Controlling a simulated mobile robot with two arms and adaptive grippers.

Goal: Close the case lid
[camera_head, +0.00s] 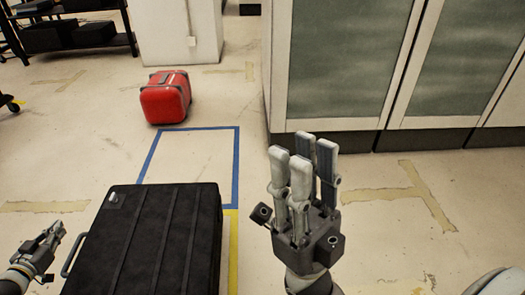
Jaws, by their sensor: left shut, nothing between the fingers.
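The black case (150,240) lies on the floor at the lower left, cut off by the bottom edge. Its ribbed lid fills its visible top and looks flat and down, but the seam and near side are out of view. A grey handle shows at its left side. My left gripper (55,232) is shut and empty, just left of the case and its handle, apart from the lid in the picture. My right gripper (303,155) points up, right of the case, with its fingers apart and nothing between them.
A red case (166,98) stands on the floor behind a blue tape outline (238,165). Cabinets with greenish panels (345,60) stand at the back right. A dark shelf (70,35) is at the back left. The floor between is clear.

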